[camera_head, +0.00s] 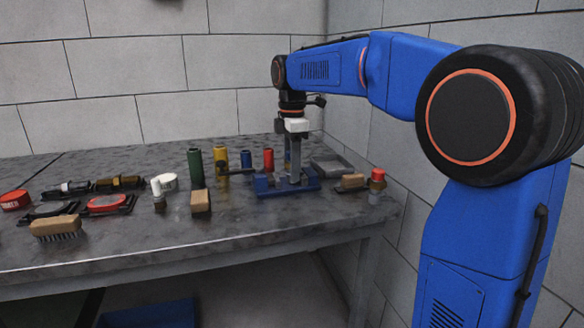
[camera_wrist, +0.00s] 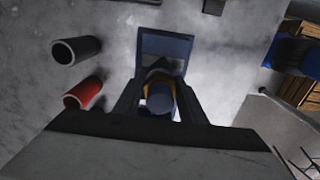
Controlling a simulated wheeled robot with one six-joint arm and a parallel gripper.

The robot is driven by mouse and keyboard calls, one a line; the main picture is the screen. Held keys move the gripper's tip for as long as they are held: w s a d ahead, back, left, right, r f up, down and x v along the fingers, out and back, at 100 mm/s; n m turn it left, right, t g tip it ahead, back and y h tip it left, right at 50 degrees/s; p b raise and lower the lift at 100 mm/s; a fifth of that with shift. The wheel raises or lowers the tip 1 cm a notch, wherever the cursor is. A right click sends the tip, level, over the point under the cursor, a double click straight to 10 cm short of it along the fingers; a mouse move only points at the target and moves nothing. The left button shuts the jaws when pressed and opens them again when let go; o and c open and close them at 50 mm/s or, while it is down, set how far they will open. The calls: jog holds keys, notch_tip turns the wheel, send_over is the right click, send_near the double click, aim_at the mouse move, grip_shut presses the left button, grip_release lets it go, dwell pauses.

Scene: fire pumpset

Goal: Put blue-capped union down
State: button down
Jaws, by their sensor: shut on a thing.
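My gripper (camera_head: 291,165) is upright above a blue fixture (camera_head: 268,186) on the workbench. In the wrist view its fingers (camera_wrist: 159,97) are shut on the blue-capped union (camera_wrist: 160,97), whose round blue cap faces the camera and which has a yellowish brass part beside it. The blue fixture shows just beyond it in the wrist view (camera_wrist: 165,45). In the head view the union is hidden by the gripper and fixture. I cannot tell whether the union touches the fixture.
A red cylinder (camera_head: 268,160), a blue one (camera_head: 246,159), a yellow one (camera_head: 220,159) and a green one (camera_head: 195,165) stand left of the fixture. A red-capped fitting (camera_head: 377,180) and a brush (camera_head: 350,183) are at right. A grey tray (camera_head: 332,165) lies behind.

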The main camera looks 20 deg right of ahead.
jog(key=c, duration=1.1)
grip_release()
jog(key=shift+f, duration=0.1)
notch_tip(320, 180, up, 12)
jog(key=shift+r, duration=0.15)
